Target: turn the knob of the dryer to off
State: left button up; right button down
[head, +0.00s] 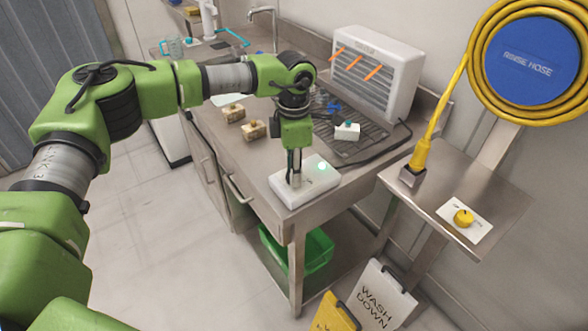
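The dryer (384,75) looks to be the white box at the back of the steel counter, with orange strips on its front. A white control box (308,190) with a lit green light (322,167) lies at the counter's front right corner. My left gripper (294,181) points straight down onto this box, left of the light. Its fingers are close together and reach the top of the box. Any knob there is hidden by the fingers, so I cannot tell whether they hold it. My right gripper is not in view.
Behind the box are a dark rack (370,124) and a small white block with a teal top (347,131). Sponge-like blocks (253,130) lie left of my gripper. A side shelf (490,188) holds a yellow knob (463,217). A green bin (317,250) sits below.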

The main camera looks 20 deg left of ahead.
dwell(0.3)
pick_arm(q)
jog(key=shift+n, duration=0.3)
jog(key=shift+f+n+b, duration=0.1)
jog(key=shift+n+b, duration=0.2)
jog(key=shift+b, duration=0.05)
jog(key=n+b, duration=0.2)
jog(key=n, duration=0.3)
jog(key=n+b, duration=0.2)
jog(key=n, duration=0.2)
jog(key=shift+n+b, duration=0.45)
jog(key=shift+n, duration=1.35)
